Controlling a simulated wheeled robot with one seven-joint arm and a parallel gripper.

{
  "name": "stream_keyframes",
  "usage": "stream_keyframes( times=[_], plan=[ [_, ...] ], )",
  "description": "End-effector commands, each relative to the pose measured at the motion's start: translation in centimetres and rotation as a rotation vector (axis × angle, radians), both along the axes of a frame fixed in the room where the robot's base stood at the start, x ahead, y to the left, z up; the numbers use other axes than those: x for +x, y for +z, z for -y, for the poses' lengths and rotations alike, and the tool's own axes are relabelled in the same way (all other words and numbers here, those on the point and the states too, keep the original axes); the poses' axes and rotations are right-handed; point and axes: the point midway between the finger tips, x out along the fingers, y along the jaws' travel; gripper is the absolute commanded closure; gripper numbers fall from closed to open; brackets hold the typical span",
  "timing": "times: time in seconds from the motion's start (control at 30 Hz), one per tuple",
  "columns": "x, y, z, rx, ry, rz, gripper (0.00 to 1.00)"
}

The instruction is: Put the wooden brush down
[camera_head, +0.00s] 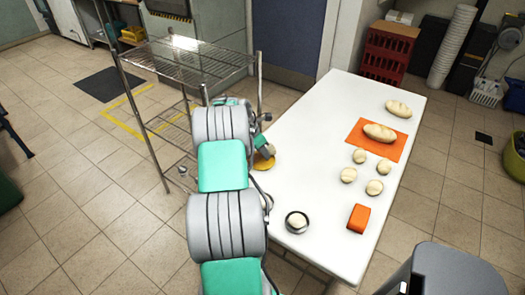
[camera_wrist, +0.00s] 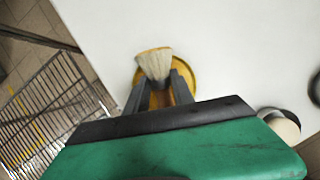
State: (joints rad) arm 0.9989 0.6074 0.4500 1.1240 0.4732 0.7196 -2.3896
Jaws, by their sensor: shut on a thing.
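My gripper (camera_wrist: 160,80) is shut on the wooden brush (camera_wrist: 154,63), whose pale bristles stick out beyond the fingers. Most of the brush's handle is hidden by the fingers and the wrist. A yellow round dish (camera_wrist: 192,77) lies on the white table (camera_wrist: 230,50) behind the brush in the wrist view. I cannot tell whether the brush touches it. In the head view my gripper (camera_head: 265,148) is at the table's left edge, beside the yellow dish (camera_head: 264,164); the brush is not clear there.
The table (camera_head: 300,130) also carries a dark-rimmed bowl (camera_head: 297,222), an orange block (camera_head: 359,219), several dough balls (camera_head: 348,175) and an orange mat (camera_head: 357,138) with a loaf on it. A wire rack (camera_head: 190,62) stands left of the table. The table's far left part is clear.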

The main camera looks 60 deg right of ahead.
Motion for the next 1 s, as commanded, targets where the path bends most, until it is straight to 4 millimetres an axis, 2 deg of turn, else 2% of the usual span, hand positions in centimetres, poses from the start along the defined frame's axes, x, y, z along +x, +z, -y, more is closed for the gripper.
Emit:
stream_keyframes(
  times=[0.37, 0.4, 0.6, 0.87, 1.0],
  plan=[
    [0.0, -0.6, 0.0, 0.000, 0.000, 0.000, 1.00],
    [0.0, -0.6, 0.0, 0.000, 0.000, 0.000, 0.68],
    [0.0, -0.6, 0.0, 0.000, 0.000, 0.000, 0.52],
    [0.0, -0.5, 0.0, 0.000, 0.000, 0.000, 0.50],
    [0.1, 0.7, -0.1, -0.002, 0.001, 0.001, 0.50]
  ],
)
